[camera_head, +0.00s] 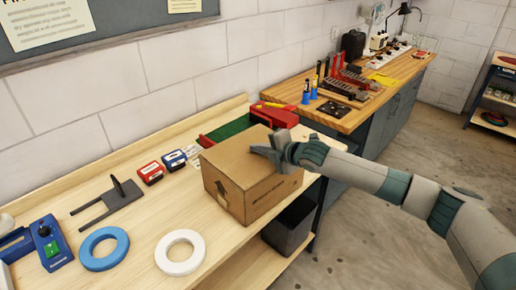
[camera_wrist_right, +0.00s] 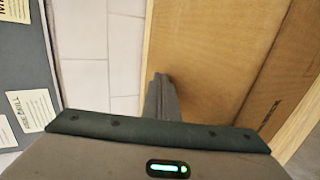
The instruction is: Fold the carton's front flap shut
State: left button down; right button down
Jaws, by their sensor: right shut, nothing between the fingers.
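The brown cardboard carton (camera_head: 228,197) stands upright on the light wood bench, and its top looks flat and covered. I cannot make out a separate raised front flap. My right gripper (camera_head: 266,151) is at the carton's top, towards its right side, with its fingers shut and empty. In the right wrist view the shut fingers (camera_wrist_right: 162,88) lie over the brown cardboard (camera_wrist_right: 215,50); whether they touch it I cannot tell. The gripper and wrist hide part of the carton's top right edge. My left gripper is not in view.
A white tape roll (camera_head: 180,252) and a blue tape roll (camera_head: 104,248) lie left of the carton. Red and blue small boxes (camera_head: 151,173), a dark forked tool (camera_head: 112,203) and a red-green tray (camera_head: 275,115) lie behind. A dark bin (camera_head: 288,228) stands below the bench's right end.

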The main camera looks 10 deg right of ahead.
aim_at(264, 162)
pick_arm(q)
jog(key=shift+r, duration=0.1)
pick_arm(e)
jog(key=shift+r, duration=0.1)
